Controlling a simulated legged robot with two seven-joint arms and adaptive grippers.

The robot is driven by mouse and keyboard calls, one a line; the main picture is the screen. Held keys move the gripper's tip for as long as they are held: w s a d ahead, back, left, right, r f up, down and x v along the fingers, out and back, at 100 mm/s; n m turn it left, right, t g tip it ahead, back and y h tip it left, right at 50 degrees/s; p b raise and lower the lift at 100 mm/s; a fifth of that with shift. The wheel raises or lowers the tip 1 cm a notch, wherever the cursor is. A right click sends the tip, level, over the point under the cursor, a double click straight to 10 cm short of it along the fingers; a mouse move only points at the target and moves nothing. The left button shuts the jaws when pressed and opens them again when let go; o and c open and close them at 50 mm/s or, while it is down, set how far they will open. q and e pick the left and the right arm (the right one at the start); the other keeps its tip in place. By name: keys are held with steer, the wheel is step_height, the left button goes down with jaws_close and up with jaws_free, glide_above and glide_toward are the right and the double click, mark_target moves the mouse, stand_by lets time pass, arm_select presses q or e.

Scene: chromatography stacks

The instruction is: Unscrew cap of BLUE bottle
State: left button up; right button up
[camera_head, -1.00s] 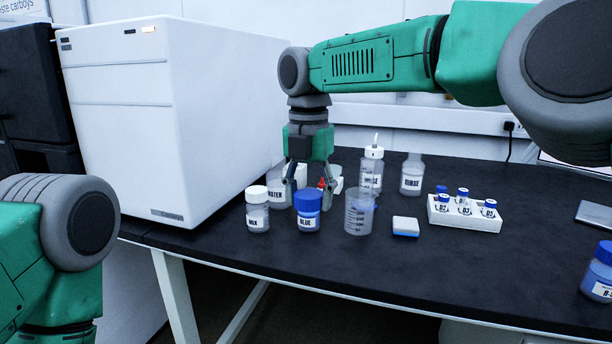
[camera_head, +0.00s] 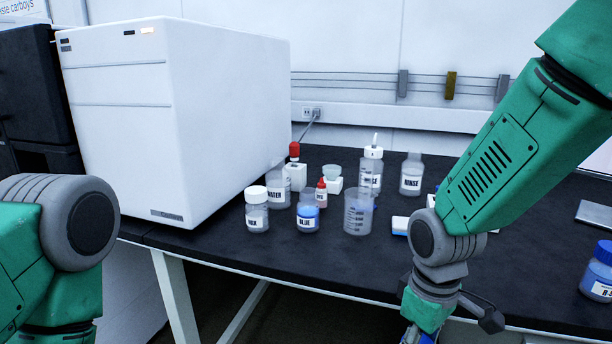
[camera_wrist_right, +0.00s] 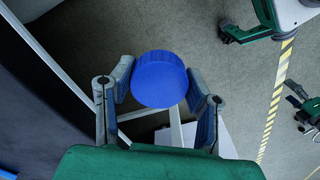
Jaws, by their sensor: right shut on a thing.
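The BLUE bottle (camera_head: 307,217) stands upright on the dark bench with no cap on it, its mouth open and blue contents inside. My right gripper (camera_wrist_right: 160,86) is shut on the blue cap (camera_wrist_right: 160,78), which sits between its two fingers in the right wrist view. In the head view the right arm reaches down to the bench's front edge, to the right of the bottle, and its fingers are largely cut off by the bottom of the picture. My left arm is at the lower left; its gripper is not in view.
A white-capped bottle (camera_head: 257,211) stands left of the BLUE bottle, a clear beaker (camera_head: 357,213) to its right, and a small red-tipped bottle (camera_head: 321,193) behind. A white instrument (camera_head: 220,110) fills the left. A blue-capped bottle (camera_head: 599,272) stands far right. The bench front is clear.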

steer(key=s+d+f+m, duration=0.5)
steer(key=d+f+m, duration=0.1)
steer(key=m, duration=0.2)
step_height(320, 180, up, 10)
steer(key=p, duration=1)
steer(key=shift+a, duration=0.25)
steer(key=shift+a, duration=0.1)
